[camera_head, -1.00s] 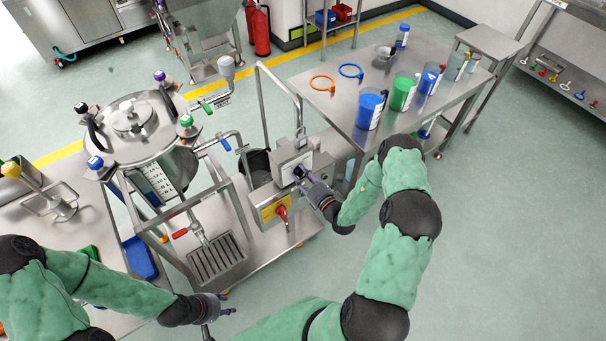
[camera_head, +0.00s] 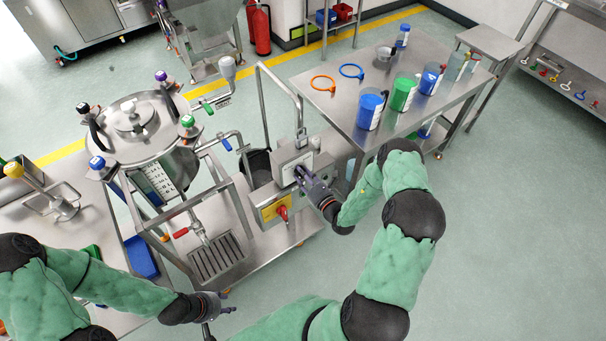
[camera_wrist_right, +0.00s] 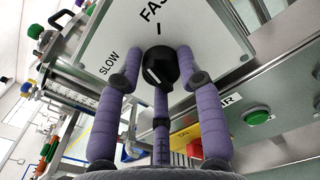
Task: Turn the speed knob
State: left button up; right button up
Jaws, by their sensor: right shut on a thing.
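The speed knob (camera_wrist_right: 160,68) is black and sits on a white panel (camera_wrist_right: 205,35) marked SLOW and FAST, seen in the right wrist view. My right gripper (camera_wrist_right: 160,78) has its purple fingers around the knob, shut on it. In the head view my right gripper (camera_head: 303,173) is at the face of the control box (camera_head: 290,158) and covers the knob. My left gripper (camera_head: 222,305) hangs near the bottom of the head view, away from the box, with its fingers looking apart and nothing visible between them.
A red switch on a yellow plate (camera_head: 282,212) sits below the panel. A green button (camera_wrist_right: 257,115) is to the right in the wrist view. A bent metal pipe (camera_head: 262,100) rises behind the box. A steel table (camera_head: 335,100) with bottles stands behind.

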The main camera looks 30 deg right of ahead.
jog(key=n, duration=0.5)
jog(key=shift+w+d+r+n, duration=0.2)
jog(key=shift+r+n, duration=0.1)
jog(key=shift+r, duration=0.05)
jog(key=n, duration=0.6)
jog(key=shift+a, duration=0.15)
jog(key=shift+n, duration=0.4)
jog(key=o, duration=1.1)
jog(key=shift+s+a+f, duration=0.1)
jog(key=shift+a, duration=0.1)
jog(key=shift+f, duration=0.1)
